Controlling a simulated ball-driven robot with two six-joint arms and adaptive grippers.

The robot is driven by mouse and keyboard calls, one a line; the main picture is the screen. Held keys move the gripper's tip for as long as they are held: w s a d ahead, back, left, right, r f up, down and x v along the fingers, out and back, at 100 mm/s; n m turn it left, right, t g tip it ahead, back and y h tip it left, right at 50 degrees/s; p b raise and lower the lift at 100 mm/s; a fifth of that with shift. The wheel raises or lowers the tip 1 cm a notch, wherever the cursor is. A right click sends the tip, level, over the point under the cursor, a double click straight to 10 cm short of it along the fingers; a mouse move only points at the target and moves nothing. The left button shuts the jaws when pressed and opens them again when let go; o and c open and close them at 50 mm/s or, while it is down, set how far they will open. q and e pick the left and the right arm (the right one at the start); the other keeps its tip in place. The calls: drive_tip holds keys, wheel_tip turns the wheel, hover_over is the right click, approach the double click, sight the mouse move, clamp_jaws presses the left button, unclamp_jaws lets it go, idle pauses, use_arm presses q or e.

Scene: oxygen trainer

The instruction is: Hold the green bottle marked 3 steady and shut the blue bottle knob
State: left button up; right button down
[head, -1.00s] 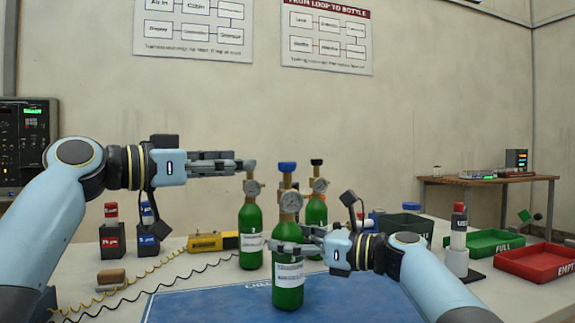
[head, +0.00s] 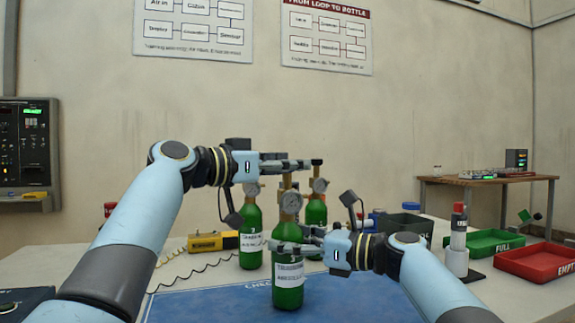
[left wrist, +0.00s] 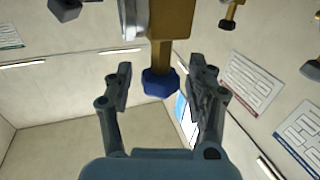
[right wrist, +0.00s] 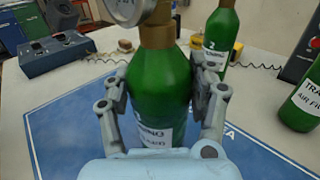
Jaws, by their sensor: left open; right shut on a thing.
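The front green bottle (head: 289,272) stands upright on the blue mat, with a white label and a gauge (head: 290,203). I cannot read its number. My right gripper (head: 285,247) is shut on this bottle's body, a finger on each side, as the right wrist view shows (right wrist: 160,95). The blue knob (left wrist: 160,83) tops a brass stem in the left wrist view, between the spread fingers of my open left gripper (head: 300,164). Gaps show on both sides of the knob. In the head view the left fingers hide this knob.
Two more green bottles stand close behind, one at left (head: 251,240) and one at right (head: 316,212). A yellow device (head: 213,241) with a coiled cord lies left. A green tray (head: 480,243) and a red tray (head: 540,262) are at right. The mat (head: 210,303) is clear at left.

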use_arm(q)
clamp_jaws()
drive_tip(key=shift+m+g+h, duration=0.3)
drive_tip(key=shift+m+g, duration=0.1)
drive_tip(key=shift+g, duration=0.1)
drive_tip(key=m+g+h, duration=0.2)
drive_tip(key=m+g, duration=0.1)
drive_tip(key=g, duration=0.1)
drive_tip(key=shift+g, duration=0.4)
drive_tip(key=shift+a+f+m+g+h, duration=0.1)
drive_tip(key=shift+m+g+h, duration=0.4)
drive_tip(key=shift+m+g, duration=1)
drive_tip(key=shift+g, duration=0.5)
unclamp_jaws()
